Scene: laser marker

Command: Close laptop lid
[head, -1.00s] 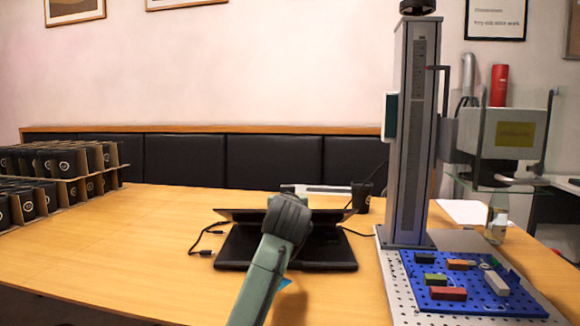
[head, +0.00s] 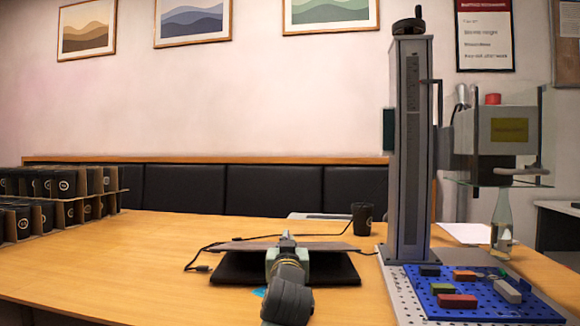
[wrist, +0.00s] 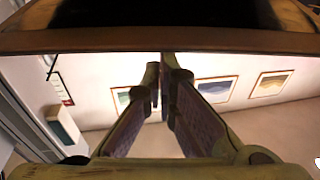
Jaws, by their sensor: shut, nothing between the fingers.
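The laptop stands mid-table with its black base (head: 338,272) flat on the wood. Its lid (head: 335,247) is tipped forward over the base and shows as a thin, nearly level brownish-grey strip, with a gap between lid and base. My gripper (head: 286,238) is at the middle of the lid, its fingers together and empty. The head view does not settle whether they touch the lid. In the wrist view, the fingertips (wrist: 163,65) are close together just below a brown-edged dark panel (wrist: 160,42), which appears to be the lid. My arm hides the middle of the base.
A black cup (head: 362,218) and cables are behind the laptop. A tall grey marker column (head: 409,150) and a blue plate (head: 470,312) with colored blocks stand at right. Cardboard trays of black cups (head: 60,190) are at far left.

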